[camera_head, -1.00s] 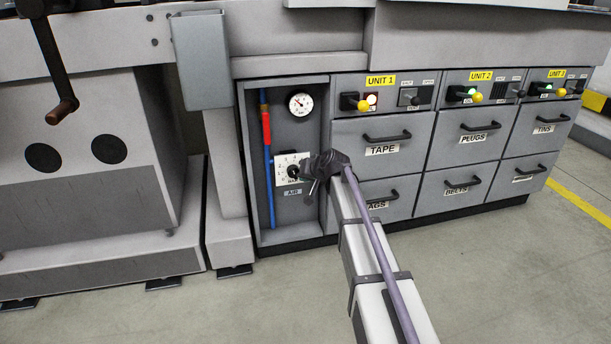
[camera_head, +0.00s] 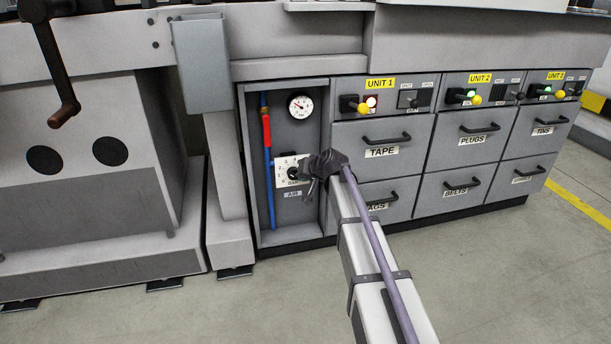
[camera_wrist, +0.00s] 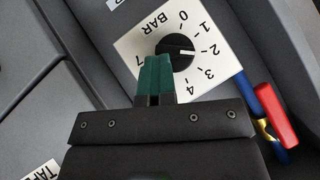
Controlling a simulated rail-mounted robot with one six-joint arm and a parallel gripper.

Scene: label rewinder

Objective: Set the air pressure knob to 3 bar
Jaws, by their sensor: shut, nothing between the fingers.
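The air pressure knob (camera_wrist: 178,48) is a round black knob on a white dial plate in the wrist view. The plate reads BAR and carries numbers from 0 to 7. The knob's white mark points at about 2. In the head view the dial plate (camera_head: 283,167) sits in an open grey recess, partly covered by my gripper (camera_head: 307,183). In the wrist view my gripper (camera_wrist: 157,60) has its green fingers shut and empty, with the tips at the knob's lower-left edge. I cannot tell if they touch it. Numbers between 4 and 7 are hidden by the fingers.
A round pressure gauge (camera_head: 300,106) is above the dial. A blue pipe (camera_head: 269,185) with a red valve handle (camera_head: 266,129) runs along the recess's left side. Labelled drawers, including TAPE (camera_head: 382,152), stand to the right. A grey box (camera_head: 202,60) juts out at upper left.

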